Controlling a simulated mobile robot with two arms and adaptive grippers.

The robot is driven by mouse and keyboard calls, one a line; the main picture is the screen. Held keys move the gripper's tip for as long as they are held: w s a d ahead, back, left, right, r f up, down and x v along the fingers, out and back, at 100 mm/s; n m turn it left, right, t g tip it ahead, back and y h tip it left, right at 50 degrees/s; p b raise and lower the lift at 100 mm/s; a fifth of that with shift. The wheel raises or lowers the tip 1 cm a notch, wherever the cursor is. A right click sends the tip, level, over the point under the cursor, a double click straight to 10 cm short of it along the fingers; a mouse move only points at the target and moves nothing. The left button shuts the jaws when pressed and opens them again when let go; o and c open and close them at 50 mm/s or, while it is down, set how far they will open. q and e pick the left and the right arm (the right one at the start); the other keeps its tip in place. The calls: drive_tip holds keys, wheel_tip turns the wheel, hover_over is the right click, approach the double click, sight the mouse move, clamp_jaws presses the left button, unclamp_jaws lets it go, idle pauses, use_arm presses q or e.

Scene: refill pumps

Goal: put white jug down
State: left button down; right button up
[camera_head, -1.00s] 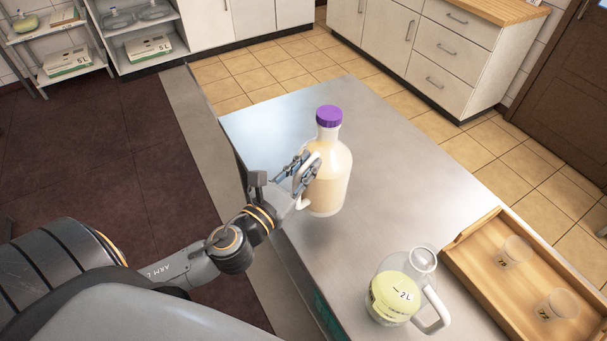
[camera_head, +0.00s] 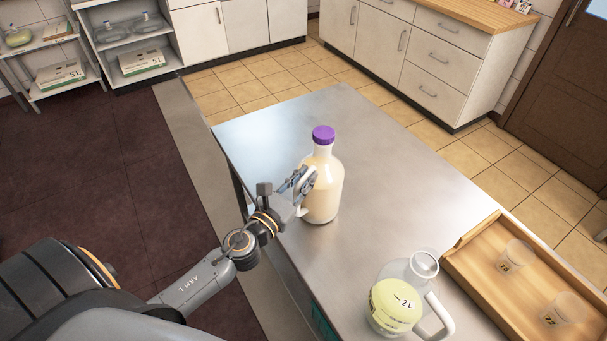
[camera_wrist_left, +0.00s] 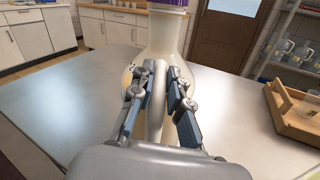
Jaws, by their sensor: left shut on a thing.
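The white jug (camera_head: 327,185) with a purple cap (camera_head: 324,134) is upright at the middle of the steel table (camera_head: 400,150). Its base appears to be at the table surface, but I cannot tell for certain whether it touches. My left gripper (camera_head: 304,184) is shut on the jug's handle from the left. In the left wrist view the fingers of my left gripper (camera_wrist_left: 160,88) lie on both sides of the pale handle (camera_wrist_left: 157,105), with the jug body (camera_wrist_left: 172,45) behind. My right gripper is not in view.
A clear jug with a yellow 2 L label (camera_head: 396,305) stands at the table's near right. A wooden tray (camera_head: 465,240) holding clear cups (camera_head: 515,257) lies to its right. The table around the white jug is clear.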

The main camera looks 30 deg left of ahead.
use_arm(q)
drive_tip(key=shift+r, duration=0.3)
drive_tip(key=c, duration=1.5)
unclamp_jaws()
drive_tip(key=shift+s+f, duration=0.1)
drive_tip(key=shift+f, duration=0.3)
drive_tip(key=shift+o, duration=1)
drive_tip(key=shift+s, duration=0.1)
drive_tip(key=s+a+b, duration=0.1)
drive_tip(key=s+b, duration=0.4)
drive_tip(key=s, duration=0.6)
drive_tip(key=shift+s, duration=0.4)
